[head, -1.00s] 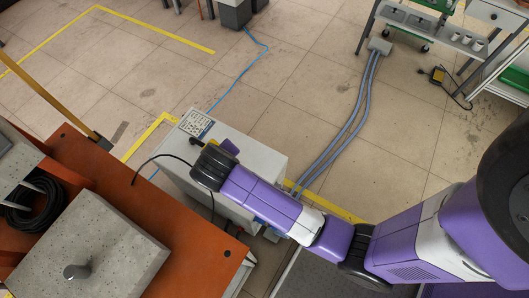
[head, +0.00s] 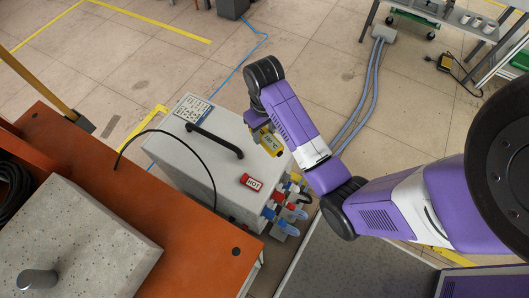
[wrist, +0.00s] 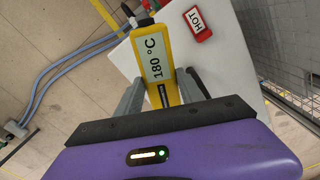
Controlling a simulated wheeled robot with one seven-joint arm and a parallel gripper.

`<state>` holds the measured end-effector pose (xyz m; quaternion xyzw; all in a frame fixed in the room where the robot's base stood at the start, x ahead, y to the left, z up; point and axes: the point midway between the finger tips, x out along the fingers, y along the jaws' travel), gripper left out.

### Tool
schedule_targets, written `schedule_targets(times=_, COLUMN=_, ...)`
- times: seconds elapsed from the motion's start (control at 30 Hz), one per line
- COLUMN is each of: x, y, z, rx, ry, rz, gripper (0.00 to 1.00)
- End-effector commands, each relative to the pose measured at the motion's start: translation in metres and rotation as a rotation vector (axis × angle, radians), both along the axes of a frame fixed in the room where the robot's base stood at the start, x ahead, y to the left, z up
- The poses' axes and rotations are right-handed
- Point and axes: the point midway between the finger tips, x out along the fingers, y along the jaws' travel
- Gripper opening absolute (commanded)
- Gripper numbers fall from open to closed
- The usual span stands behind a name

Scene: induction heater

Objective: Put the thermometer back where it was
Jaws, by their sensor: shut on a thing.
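The thermometer (head: 271,144) is a yellow handheld unit. In the wrist view the thermometer (wrist: 156,58) shows "180 °C" on its grey display. My gripper (wrist: 162,88) is shut on its body, one finger on each side. In the head view the thermometer hangs from my gripper near the right edge of the white heater box (head: 200,165); much of the gripper is hidden behind my wrist. I cannot tell its height above the box.
The box top carries a black handle (head: 215,141), a label panel (head: 193,109) and a red HOT sign (head: 252,182). Hose fittings (head: 287,205) stick out at its front right. A black cable (head: 150,133) runs over the orange table (head: 185,240). Floor behind is open.

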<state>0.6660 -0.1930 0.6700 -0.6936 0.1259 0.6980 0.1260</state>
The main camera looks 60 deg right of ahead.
Motion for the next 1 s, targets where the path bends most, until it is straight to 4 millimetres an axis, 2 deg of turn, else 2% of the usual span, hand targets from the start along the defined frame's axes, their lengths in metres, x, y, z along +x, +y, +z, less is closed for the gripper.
schedule_targets(times=0.03, x=-0.001, y=0.000, z=-0.015, rx=0.001, ry=0.004, rz=-0.002, gripper=0.00)
schedule_targets(times=0.1, x=-0.001, y=0.000, z=-0.032, rx=0.001, ry=0.003, rz=-0.002, gripper=0.00)
schedule_targets(times=0.3, x=-0.001, y=0.000, z=-0.071, rx=0.000, ry=0.001, rz=-0.001, gripper=0.00)
schedule_targets(times=0.53, x=0.000, y=0.000, z=-0.090, rx=-0.001, ry=-0.001, rz=-0.001, gripper=0.00)
schedule_targets(times=0.8, x=0.000, y=0.000, z=-0.125, rx=-0.001, ry=-0.001, rz=-0.001, gripper=0.00)
schedule_targets(times=1.0, x=0.000, y=0.000, z=-0.127, rx=-0.002, ry=-0.002, rz=-0.001, gripper=0.00)
